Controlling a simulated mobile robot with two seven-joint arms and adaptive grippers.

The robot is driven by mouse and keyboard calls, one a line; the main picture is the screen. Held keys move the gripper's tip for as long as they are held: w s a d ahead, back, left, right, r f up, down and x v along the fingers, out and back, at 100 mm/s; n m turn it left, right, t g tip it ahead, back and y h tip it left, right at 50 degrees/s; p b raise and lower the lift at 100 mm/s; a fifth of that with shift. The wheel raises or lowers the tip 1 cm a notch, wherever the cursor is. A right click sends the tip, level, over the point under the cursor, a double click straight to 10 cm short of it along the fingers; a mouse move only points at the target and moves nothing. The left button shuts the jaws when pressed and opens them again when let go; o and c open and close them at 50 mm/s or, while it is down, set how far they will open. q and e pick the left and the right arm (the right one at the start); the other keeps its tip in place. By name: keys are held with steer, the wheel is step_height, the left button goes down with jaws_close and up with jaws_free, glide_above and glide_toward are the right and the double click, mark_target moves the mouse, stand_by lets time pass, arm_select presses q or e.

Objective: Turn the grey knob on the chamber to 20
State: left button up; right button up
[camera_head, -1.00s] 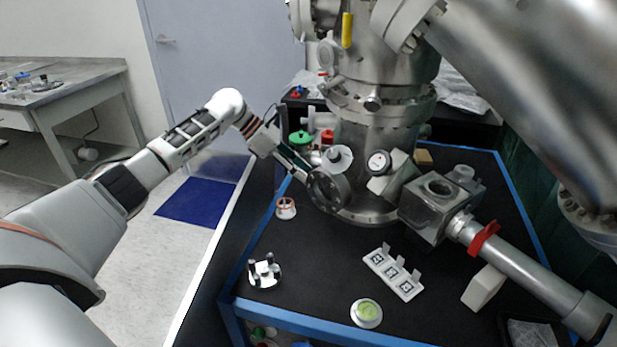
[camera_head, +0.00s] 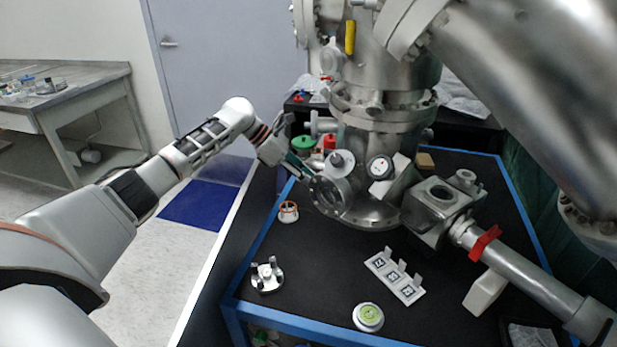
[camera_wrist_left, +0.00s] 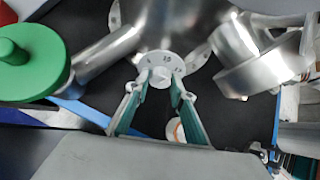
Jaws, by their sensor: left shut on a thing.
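The grey knob (camera_wrist_left: 161,75) sits at the middle of a white round dial (camera_wrist_left: 166,62) with printed numbers; 10 is legible at the top. In the head view the dial (camera_head: 341,162) is on the front of the steel chamber (camera_head: 377,150). My left gripper (camera_wrist_left: 162,89) is shut on the knob, one teal-padded finger on each side. The knob's pointer is too small to read. My right gripper is not in view.
A round glass-fronted flange (camera_head: 330,194) stands close beside the gripper, and a green handwheel (camera_wrist_left: 28,62) is on the other side.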

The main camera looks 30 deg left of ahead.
arm_select(q)
steer(key=r, duration=0.1)
steer(key=w+r+p, duration=0.1)
steer(key=r, duration=0.1)
steer(key=shift+a+r+t, duration=0.15)
steer(key=shift+t, duration=0.25)
jaws_close()
steer(key=shift+o, duration=1.1)
jaws_free()
steer(key=o, duration=0.9)
steer(key=shift+f, duration=0.5)
steer(key=v, duration=1.2)
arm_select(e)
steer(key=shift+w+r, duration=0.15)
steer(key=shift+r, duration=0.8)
